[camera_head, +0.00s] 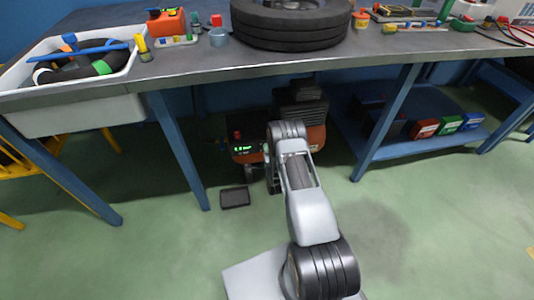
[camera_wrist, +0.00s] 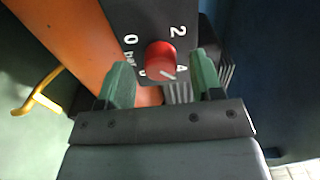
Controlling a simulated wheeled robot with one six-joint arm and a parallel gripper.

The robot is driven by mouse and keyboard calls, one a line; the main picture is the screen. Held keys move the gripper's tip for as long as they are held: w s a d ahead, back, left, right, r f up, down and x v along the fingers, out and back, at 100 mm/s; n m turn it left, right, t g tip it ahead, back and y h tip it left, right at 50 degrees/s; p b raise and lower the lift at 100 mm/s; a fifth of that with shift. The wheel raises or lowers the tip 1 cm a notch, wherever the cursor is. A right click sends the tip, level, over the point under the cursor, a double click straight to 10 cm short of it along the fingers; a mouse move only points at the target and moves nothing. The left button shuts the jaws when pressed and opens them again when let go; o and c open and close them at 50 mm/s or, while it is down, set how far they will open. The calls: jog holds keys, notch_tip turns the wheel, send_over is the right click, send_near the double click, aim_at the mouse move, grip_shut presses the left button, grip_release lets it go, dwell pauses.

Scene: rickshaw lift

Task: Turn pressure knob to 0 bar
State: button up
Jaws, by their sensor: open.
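The red pressure knob (camera_wrist: 160,56) sits on a dark panel (camera_wrist: 142,18) in the wrist view. Its white mark points down and right, near a partly hidden label that looks like 4. The labels 0, 2 and "bar" are printed around it. My gripper (camera_wrist: 160,80) is open, with one green finger on each side below the knob. Whether a finger touches the knob cannot be told. My arm hides part of the compressor and my gripper there.
The workbench (camera_head: 330,62) spans above the compressor, with blue legs (camera_head: 180,150) on both sides. A black tray (camera_head: 235,198) lies on the floor in front. A blue lower shelf (camera_head: 400,150) with small boxes is at right.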

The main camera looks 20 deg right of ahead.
jog(key=shift+w, duration=0.25)
jog(key=c, duration=0.9)
